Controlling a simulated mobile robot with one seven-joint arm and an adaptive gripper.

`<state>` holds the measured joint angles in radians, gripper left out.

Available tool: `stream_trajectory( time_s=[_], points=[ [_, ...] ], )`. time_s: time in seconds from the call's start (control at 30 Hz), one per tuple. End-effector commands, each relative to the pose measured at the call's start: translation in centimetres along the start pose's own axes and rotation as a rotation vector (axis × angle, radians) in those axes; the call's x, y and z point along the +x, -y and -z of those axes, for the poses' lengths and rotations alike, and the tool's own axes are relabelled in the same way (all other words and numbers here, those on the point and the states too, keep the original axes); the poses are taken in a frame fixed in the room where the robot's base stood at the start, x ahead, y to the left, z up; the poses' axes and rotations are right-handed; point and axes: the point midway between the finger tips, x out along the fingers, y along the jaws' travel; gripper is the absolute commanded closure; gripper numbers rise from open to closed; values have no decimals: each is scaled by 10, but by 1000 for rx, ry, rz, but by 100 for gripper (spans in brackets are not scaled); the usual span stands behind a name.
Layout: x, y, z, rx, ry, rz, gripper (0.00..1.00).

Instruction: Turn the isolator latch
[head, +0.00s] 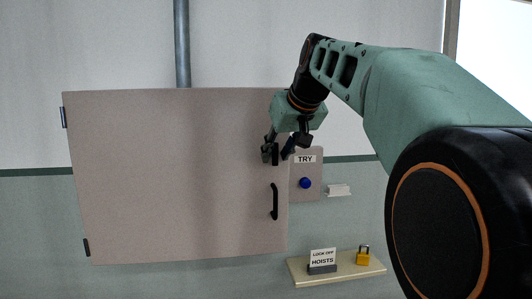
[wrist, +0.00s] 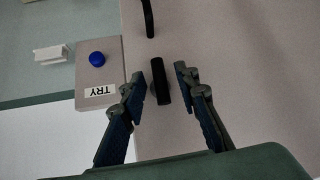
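The isolator latch (wrist: 160,86) is a short black bar near the edge of the large beige cabinet door (head: 165,175). In the head view the latch (head: 275,154) looks about upright, above the door's black pull handle (head: 274,201). My gripper (wrist: 159,84) is open, with one blue-padded finger on each side of the latch. A gap shows between the latch and each finger in the wrist view, so neither seems to touch it. In the head view my gripper (head: 277,151) is at the latch and partly covers it. The door looks shut.
Right of the door is a grey box (head: 307,194) with a blue button (head: 305,183) and a TRY label. A small white holder (head: 339,190) is beside it. Below, a shelf (head: 340,274) bears a LOCK OFF HOISTS sign (head: 322,261) and a yellow padlock (head: 363,257).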

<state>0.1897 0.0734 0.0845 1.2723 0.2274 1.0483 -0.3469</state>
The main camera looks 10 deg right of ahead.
Motion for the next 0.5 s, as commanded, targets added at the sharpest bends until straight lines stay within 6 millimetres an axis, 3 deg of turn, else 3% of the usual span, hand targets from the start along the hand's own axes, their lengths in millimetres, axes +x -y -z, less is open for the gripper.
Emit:
stream_trajectory(
  time_s=[0.5],
  points=[
    [-96,-1,1,0,-4,-2,71]
  ],
)
